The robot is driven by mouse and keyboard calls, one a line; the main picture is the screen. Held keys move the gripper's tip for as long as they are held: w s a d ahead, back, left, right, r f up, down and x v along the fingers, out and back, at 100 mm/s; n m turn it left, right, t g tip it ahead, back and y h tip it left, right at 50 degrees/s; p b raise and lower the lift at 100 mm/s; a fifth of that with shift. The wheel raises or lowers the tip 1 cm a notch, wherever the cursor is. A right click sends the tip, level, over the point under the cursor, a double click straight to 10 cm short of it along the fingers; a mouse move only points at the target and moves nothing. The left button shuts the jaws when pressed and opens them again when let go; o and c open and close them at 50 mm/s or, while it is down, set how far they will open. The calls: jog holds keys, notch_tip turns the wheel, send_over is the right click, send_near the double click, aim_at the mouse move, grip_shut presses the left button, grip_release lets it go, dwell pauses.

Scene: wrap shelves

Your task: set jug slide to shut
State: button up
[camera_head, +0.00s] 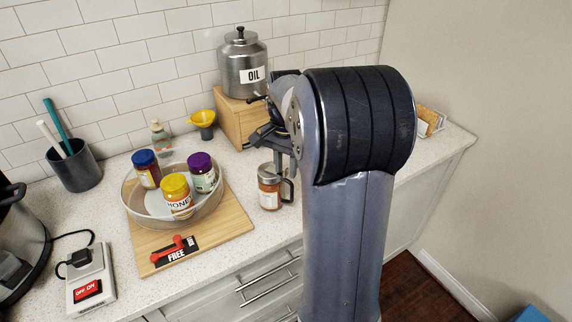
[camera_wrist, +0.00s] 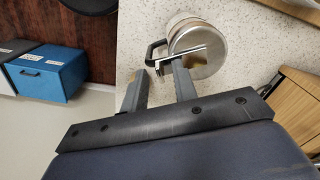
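The jug (camera_head: 270,188) stands upright on the counter. It has a steel lid, an amber body with a pale label, and a dark handle on its right. In the wrist view, I look down on its round steel lid (camera_wrist: 205,65), with the dark handle (camera_wrist: 154,52) on the left. A bright, narrow metal piece (camera_wrist: 187,53) lies across the lid near the handle; I cannot tell its slide position. My gripper (camera_wrist: 158,73) is open and empty, its fingers apart near the handle side of the lid. It also shows above the jug in the head view (camera_head: 281,150).
A wooden board (camera_head: 148,240) with a round tray (camera_head: 136,205) of several jars lies left of the jug. A wooden drawer box (camera_head: 238,127) bearing an oil canister (camera_head: 243,68) stands behind. The counter's front edge is close to the jug.

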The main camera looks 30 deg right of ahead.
jog(key=shift+c, duration=0.6)
grip_shut()
dwell(0.7)
